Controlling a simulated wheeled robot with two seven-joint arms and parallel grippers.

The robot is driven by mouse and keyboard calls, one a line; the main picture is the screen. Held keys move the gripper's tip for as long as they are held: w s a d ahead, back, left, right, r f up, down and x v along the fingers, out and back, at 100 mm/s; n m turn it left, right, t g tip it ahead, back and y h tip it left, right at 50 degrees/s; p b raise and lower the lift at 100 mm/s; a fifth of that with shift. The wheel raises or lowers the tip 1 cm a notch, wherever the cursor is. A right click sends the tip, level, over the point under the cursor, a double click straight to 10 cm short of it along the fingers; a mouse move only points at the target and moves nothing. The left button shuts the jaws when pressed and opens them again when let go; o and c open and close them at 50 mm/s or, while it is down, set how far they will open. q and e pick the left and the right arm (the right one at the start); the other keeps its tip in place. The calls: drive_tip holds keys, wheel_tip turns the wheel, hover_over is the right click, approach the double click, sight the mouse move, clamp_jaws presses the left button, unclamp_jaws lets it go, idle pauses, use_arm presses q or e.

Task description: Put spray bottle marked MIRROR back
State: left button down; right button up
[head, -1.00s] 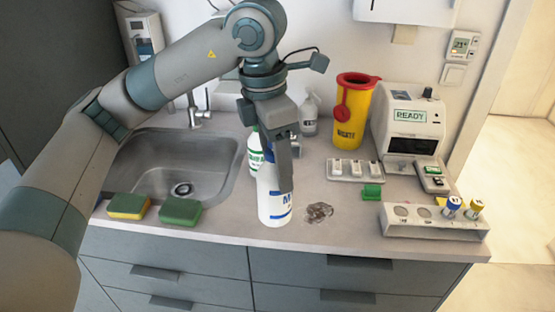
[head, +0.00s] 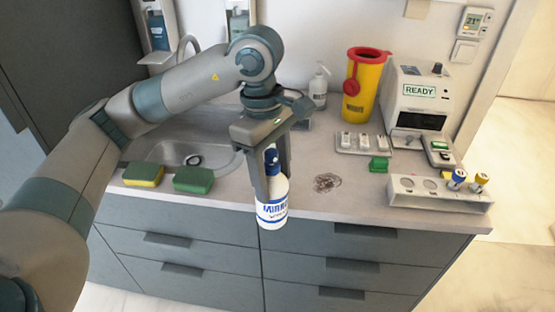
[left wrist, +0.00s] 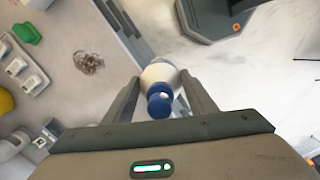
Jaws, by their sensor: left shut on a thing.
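The white spray bottle (head: 272,212) has a blue head and blue lettering that reads MIRROR, partly covered. My left gripper (head: 271,185) is shut on it, one finger on each side, and holds it roughly upright at the counter's front edge. In the left wrist view the bottle (left wrist: 158,76) is seen from above, between the fingers (left wrist: 162,95), past the edge of the counter. My right gripper is not in view.
The counter (head: 330,205) holds a brown stain (head: 327,182), two sponges (head: 193,180) by the sink (head: 165,152), a yellow sharps bin (head: 361,90), a READY device (head: 419,92) and a tube rack (head: 440,195). A clear pump bottle (head: 319,88) stands at the back wall.

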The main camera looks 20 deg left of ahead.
sight(261, 221)
use_arm(q)
drive_tip(key=s+f+m, duration=0.1)
drive_tip(key=f+m, duration=0.2)
drive_tip(key=m, duration=0.1)
drive_tip(key=a+f+m, duration=0.1)
drive_tip(key=f+m, duration=0.2)
drive_tip(key=m, duration=0.2)
drive_tip(key=s+f+m+g+y, duration=0.1)
drive_tip(key=f+m, duration=0.3)
drive_tip(key=m, duration=0.1)
drive_tip(key=shift+s+a+f, duration=0.1)
drive_tip(key=shift+s+a, duration=0.2)
drive_tip(key=shift+s, duration=0.05)
drive_tip(key=shift+f+m, duration=0.5)
drive_tip(key=shift+m, duration=0.4)
drive_tip(key=shift+s+a, duration=0.1)
drive_tip(key=shift+a+f, duration=0.1)
